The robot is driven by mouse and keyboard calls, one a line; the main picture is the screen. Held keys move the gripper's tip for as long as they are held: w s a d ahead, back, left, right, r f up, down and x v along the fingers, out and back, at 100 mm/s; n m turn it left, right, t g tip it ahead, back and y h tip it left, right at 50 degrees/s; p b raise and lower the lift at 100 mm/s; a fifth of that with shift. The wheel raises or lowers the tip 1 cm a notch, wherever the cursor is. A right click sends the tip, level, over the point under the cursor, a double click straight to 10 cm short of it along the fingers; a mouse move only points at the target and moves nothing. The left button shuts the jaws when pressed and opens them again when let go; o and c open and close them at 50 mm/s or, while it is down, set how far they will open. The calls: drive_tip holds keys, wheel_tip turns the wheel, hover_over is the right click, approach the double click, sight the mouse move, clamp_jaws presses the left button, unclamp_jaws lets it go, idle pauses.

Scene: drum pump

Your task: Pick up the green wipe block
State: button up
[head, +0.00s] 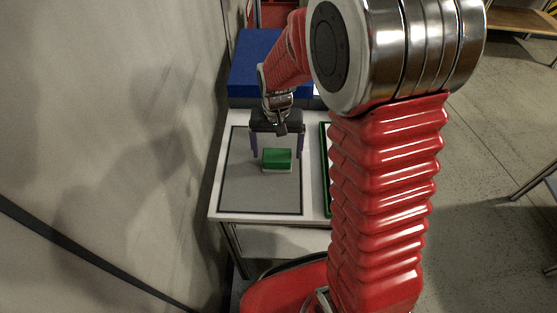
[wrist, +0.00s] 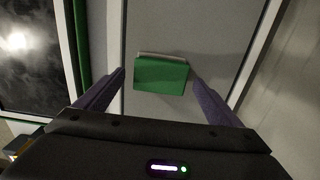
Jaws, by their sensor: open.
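The green wipe block (head: 277,158) lies on a grey mat (head: 240,190) with a dark border, on a white table. It has a thin pale layer along one side. In the wrist view the green wipe block (wrist: 161,76) shows ahead of and between the two purple fingers. My gripper (head: 277,155) is open, with its fingers to the left and right of the block in the head view. The wrist view also shows my gripper (wrist: 158,74) empty, with neither finger clearly touching the block. How high the fingertips are above the mat is hard to tell.
A blue box (head: 250,65) stands at the back of the table. A green-edged frame (head: 325,165) lies right of the mat, partly hidden by my arm. A wall (head: 110,120) runs close along the left. The mat around the block is clear.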

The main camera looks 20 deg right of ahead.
sight(277, 154)
drive_tip(key=shift+f, duration=1.25)
drive_tip(key=shift+c, duration=0.7)
drive_tip(key=c, duration=1.1)
drive_tip(key=shift+c, duration=0.2)
wheel_tip(277, 154, up, 10)
drive_tip(key=shift+r, duration=0.1)
